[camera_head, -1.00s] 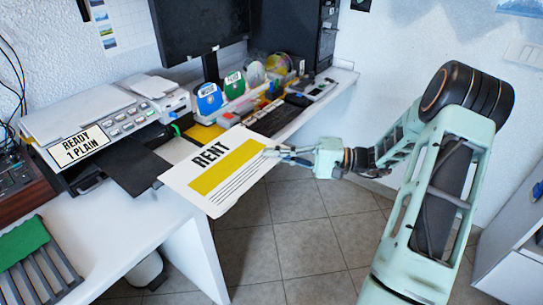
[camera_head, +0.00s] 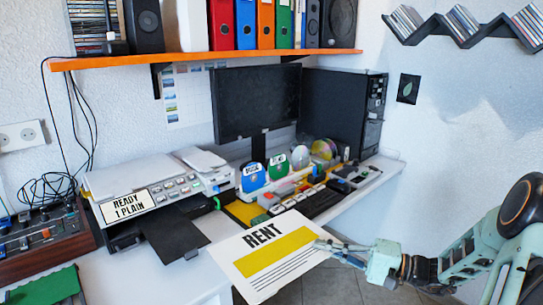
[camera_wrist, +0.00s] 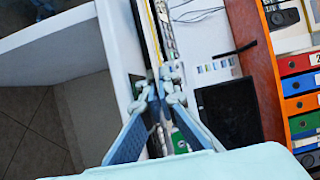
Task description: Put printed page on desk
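The printed page (camera_head: 262,272), white with "RENT", a yellow band and black lines, is held by its right edge in my gripper (camera_head: 330,245). The page is tilted and appears above the front edge of the white desk (camera_head: 190,280), with its lower right part over the floor. I cannot tell how high it is above the desk. In the wrist view my gripper's fingers (camera_wrist: 163,92) are close together, and the page is hard to make out there.
The printer (camera_head: 150,195) with its dark tray (camera_head: 172,235) stands on the left. An orange shelf (camera_head: 200,58) hangs above. The desk front near the printer is bare.

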